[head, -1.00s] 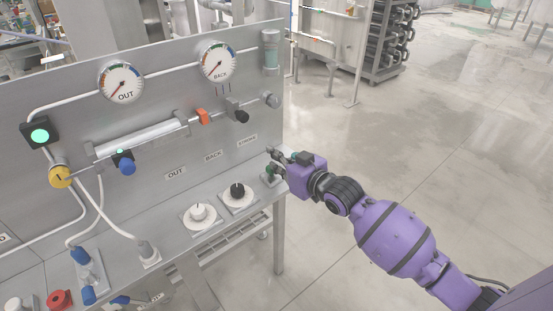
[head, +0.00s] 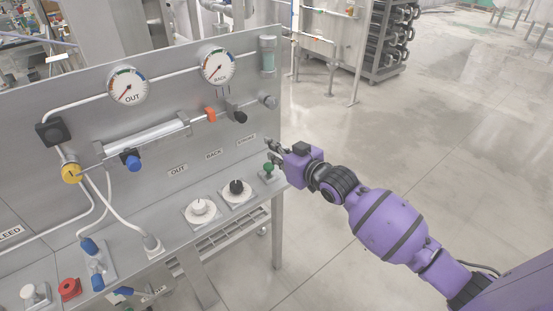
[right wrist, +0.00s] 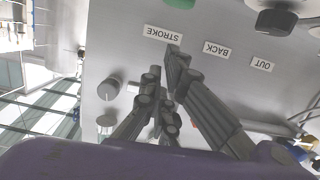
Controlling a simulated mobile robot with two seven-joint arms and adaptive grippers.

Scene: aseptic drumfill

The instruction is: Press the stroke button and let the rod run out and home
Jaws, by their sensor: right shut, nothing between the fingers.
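The green stroke button (head: 268,168) stands on its plate at the right end of the ledge, under the STROKE label (head: 245,139). My right gripper (head: 273,148) is shut and empty, just above and behind the button, apart from it. In the right wrist view the shut fingers (right wrist: 172,75) point at the panel near the STROKE label, and the green button (right wrist: 180,3) is cut by the top edge. The cylinder (head: 148,136) is on the panel with an orange piece (head: 210,114) beyond its right end. My left gripper is out of view.
A black knob (head: 237,187) and a white knob (head: 200,207) sit left of the button. The OUT gauge (head: 128,86) and BACK gauge (head: 217,67) are above. A red button (head: 69,289) is at the front left. Open floor lies right of the bench.

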